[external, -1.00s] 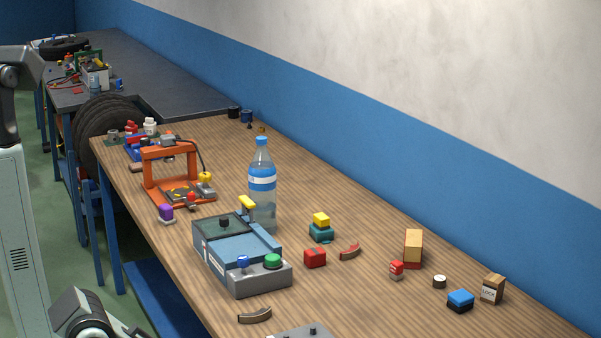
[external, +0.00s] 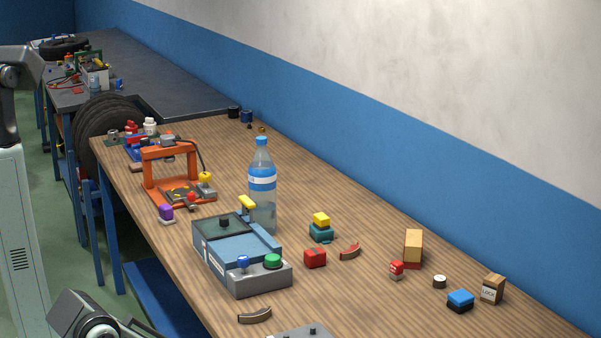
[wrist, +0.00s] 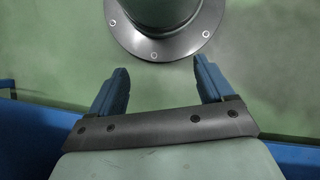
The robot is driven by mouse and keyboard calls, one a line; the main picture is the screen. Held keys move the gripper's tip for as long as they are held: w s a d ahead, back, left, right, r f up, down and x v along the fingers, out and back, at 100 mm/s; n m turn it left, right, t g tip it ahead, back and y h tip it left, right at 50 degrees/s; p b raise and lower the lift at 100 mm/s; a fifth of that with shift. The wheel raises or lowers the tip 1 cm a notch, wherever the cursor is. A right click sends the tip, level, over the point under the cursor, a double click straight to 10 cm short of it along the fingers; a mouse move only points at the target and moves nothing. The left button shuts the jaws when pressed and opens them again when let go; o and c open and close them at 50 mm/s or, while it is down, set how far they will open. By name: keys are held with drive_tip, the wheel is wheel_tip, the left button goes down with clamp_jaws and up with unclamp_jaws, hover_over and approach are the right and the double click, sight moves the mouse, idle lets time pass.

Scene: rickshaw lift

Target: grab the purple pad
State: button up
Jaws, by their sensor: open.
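The purple pad (external: 166,212) is a small purple block on a pale base. It sits on the wooden table near its left edge in the external view, just in front of the orange frame. My gripper (wrist: 160,82) shows in the wrist view with its two blue fingers spread apart and nothing between them. It points down at the green floor. The purple pad is not in the wrist view. In the external view the gripper's fingers are not visible; only part of my arm shows at the bottom left, well apart from the pad.
The orange frame (external: 168,151) stands behind the pad. A blue-grey box with buttons (external: 238,256) is in front and to the right. A water bottle (external: 262,185) stands upright behind that box. Several small blocks lie on the right. The table (external: 330,190) has bare wood between them.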

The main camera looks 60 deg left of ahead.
drive_tip(key=a+r+n+t, duration=0.4)
drive_tip(key=a+r, duration=0.3)
drive_tip(key=a, duration=0.9)
drive_tip(key=a+r+n+t+y, duration=0.1)
drive_tip(key=a+r+n+t, duration=0.4)
drive_tip(key=a, duration=1.2)
drive_tip(key=a+r+n+t, duration=0.35)
drive_tip(key=a+r, duration=0.45)
drive_tip(key=a, duration=0.8)
drive_tip(key=m+t+y, duration=0.5)
drive_tip(key=m+t, duration=0.6)
drive_tip(key=m, duration=0.2)
approach(162, 211)
drive_tip(key=x, duration=0.5)
drive_tip(key=shift+a+f, duration=0.25)
drive_tip(key=shift+a, duration=0.1)
drive_tip(key=shift+x, duration=3.3)
drive_tip(key=shift+d+r, duration=0.15)
drive_tip(key=shift+d, duration=0.05)
drive_tip(key=c, duration=1)
